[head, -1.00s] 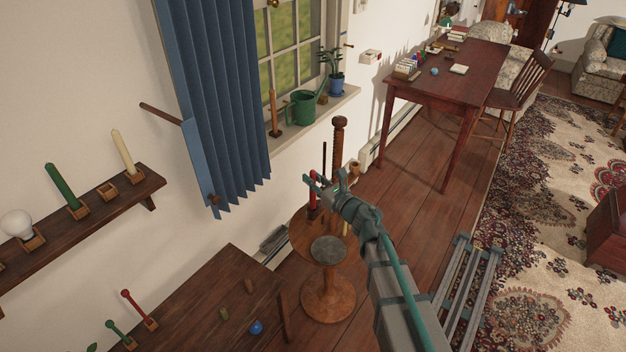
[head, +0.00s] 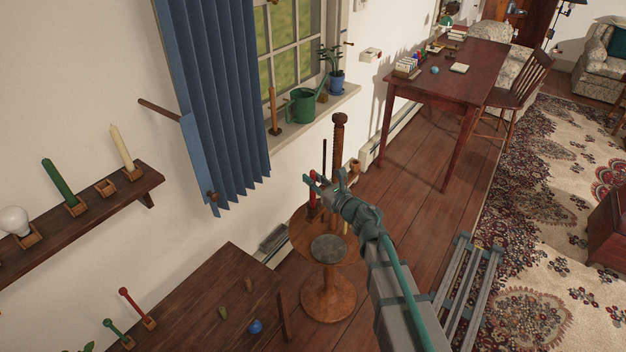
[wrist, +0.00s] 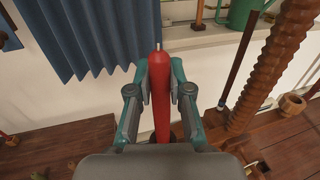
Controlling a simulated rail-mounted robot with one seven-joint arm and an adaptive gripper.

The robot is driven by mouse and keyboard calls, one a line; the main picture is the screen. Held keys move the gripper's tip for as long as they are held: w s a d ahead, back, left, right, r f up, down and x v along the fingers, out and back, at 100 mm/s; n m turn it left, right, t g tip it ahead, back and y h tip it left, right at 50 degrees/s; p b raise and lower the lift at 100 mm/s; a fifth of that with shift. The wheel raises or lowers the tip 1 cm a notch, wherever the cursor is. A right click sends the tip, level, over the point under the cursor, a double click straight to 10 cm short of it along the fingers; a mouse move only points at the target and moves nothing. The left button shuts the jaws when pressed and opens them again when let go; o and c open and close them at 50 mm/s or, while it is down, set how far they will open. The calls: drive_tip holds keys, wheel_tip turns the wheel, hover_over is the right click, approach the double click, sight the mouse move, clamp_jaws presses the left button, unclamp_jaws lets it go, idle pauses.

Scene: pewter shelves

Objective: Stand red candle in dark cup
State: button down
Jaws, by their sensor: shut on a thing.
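The red candle (wrist: 161,100) stands upright between the two fingers of my gripper (wrist: 160,80) in the wrist view, its wick end up. My gripper is shut on it. In the head view my gripper (head: 325,184) holds the red candle (head: 313,192) above the small round wooden table (head: 298,238). A dark shape (head: 312,212), which may be the dark cup, shows just below the candle. It is partly hidden, and I cannot tell whether the candle's foot is inside it or above it. In the wrist view the candle's lower end is hidden by my gripper.
A tall twisted wooden post (head: 338,145) and a thin dark rod (head: 324,157) rise close to my gripper. A round dark-topped stand (head: 328,249) is in front. A blue curtain (head: 215,100) hangs at left, and a sill holds a green watering can (head: 302,106).

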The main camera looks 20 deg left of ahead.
drive_tip(key=shift+f+b, duration=0.7)
drive_tip(key=shift+b, duration=0.15)
idle(0.5)
idle(0.3)
drive_tip(key=c, duration=1)
unclamp_jaws()
drive_tip(key=shift+s+d, duration=0.1)
drive_tip(key=v, duration=1.1)
drive_tip(key=shift+s+d, duration=0.25)
drive_tip(key=shift+d, duration=0.1)
